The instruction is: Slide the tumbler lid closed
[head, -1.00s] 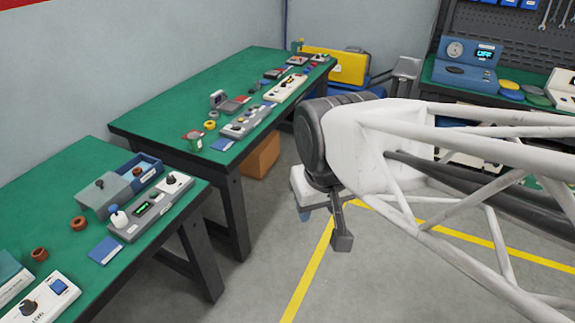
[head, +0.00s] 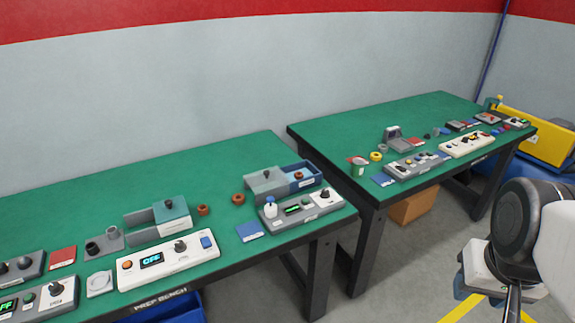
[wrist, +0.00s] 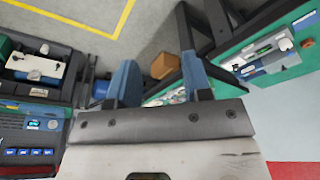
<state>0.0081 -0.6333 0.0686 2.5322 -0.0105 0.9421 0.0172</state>
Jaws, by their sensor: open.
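On the near bench in the head view is a blue open-topped box (head: 312,174) with a grey-green sliding lid (head: 264,181) drawn off to its left. A brown ring lies inside the open part. I take this for the tumbler, but no readable label confirms it. A second teal block (head: 174,215) with a grey slide beside it stands farther left. My gripper (wrist: 156,78) is open, with two blue fingers apart and nothing between them. In the head view it is partly cut off at the right edge, well away from the box.
A grey control panel (head: 300,207) with a display and knobs stands just in front of the box. Brown rings (head: 238,198) and a blue card (head: 250,231) lie to its left. A white panel (head: 168,260) is farther left. A gap separates the second bench (head: 330,140).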

